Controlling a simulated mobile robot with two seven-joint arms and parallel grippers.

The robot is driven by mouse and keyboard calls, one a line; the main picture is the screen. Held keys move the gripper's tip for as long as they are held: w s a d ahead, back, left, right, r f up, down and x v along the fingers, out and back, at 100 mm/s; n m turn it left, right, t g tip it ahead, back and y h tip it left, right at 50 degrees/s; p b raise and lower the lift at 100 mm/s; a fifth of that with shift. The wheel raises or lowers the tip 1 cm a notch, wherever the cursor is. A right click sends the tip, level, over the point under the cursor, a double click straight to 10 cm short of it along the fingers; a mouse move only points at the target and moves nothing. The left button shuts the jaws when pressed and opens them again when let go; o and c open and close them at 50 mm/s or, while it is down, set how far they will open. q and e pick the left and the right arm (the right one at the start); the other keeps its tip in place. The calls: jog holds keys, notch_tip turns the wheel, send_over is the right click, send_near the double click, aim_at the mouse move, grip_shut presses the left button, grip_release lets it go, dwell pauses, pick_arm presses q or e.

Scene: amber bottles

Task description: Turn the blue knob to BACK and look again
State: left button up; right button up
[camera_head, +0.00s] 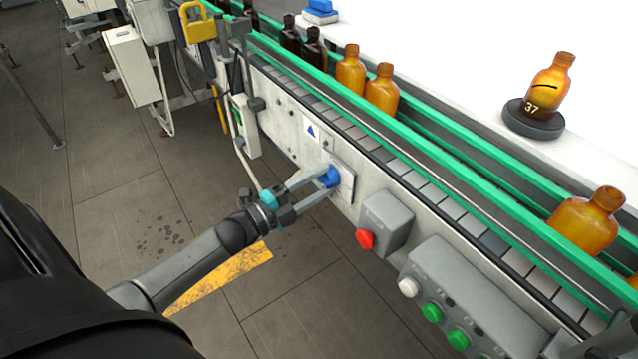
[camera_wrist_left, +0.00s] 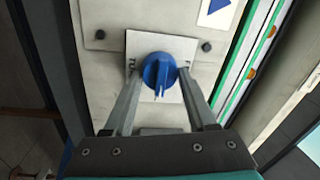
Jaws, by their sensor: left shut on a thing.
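The blue knob (camera_head: 329,176) sits on a white plate on the conveyor's side panel. In the left wrist view the blue knob (camera_wrist_left: 159,72) is round with a raised grip bar, whose white mark points down in the picture. My left gripper (camera_head: 322,180) has its fingers on both sides of the knob and is shut on it; the fingers also show in the left wrist view (camera_wrist_left: 157,80). My right gripper is not in view.
A grey box with a red button (camera_head: 365,239) sits right of the knob, and a panel with green buttons (camera_head: 432,312) lies further right. Amber bottles (camera_head: 382,90) stand on the conveyor between green rails.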

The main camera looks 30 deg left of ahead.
pick_arm(q)
jog(key=shift+m, duration=0.3)
jog(key=o, duration=1.4)
jog(key=v, duration=1.5)
jog(key=shift+s+a+p, duration=0.1)
jog(key=shift+s+p, duration=0.05)
jog(key=shift+p, duration=0.2)
jog(key=shift+f, duration=0.1)
jog(key=s+d+f+n+g+y, duration=0.1)
jog(key=s+f+n+g+y, duration=0.25)
jog(key=f, duration=0.55)
jog(key=s+f+n+g+y, duration=0.2)
jog(key=f+n, duration=0.3)
jog(key=f, duration=0.4)
jog(key=s+d+f+n+g+y, duration=0.1)
jog(key=s+f+n+g+y, duration=0.2)
jog(key=f, duration=0.6)
jog(key=s+d+f+n+g, duration=0.2)
jog(key=s+d+f, duration=0.2)
jog(key=s, duration=0.2)
jog(key=s+d+f+n+g+h, duration=0.1)
jog(key=s+d+f+n+g, duration=0.1)
jog(key=s, duration=0.4)
jog(key=s+d+f+n+g, duration=0.2)
jog(key=s+d+f+g, duration=0.2)
jog(key=s+d+f, duration=0.2)
jog(key=shift+s+d+f+n, duration=0.1)
jog(key=shift+d+n, duration=0.05)
jog(key=shift+n, duration=0.1)
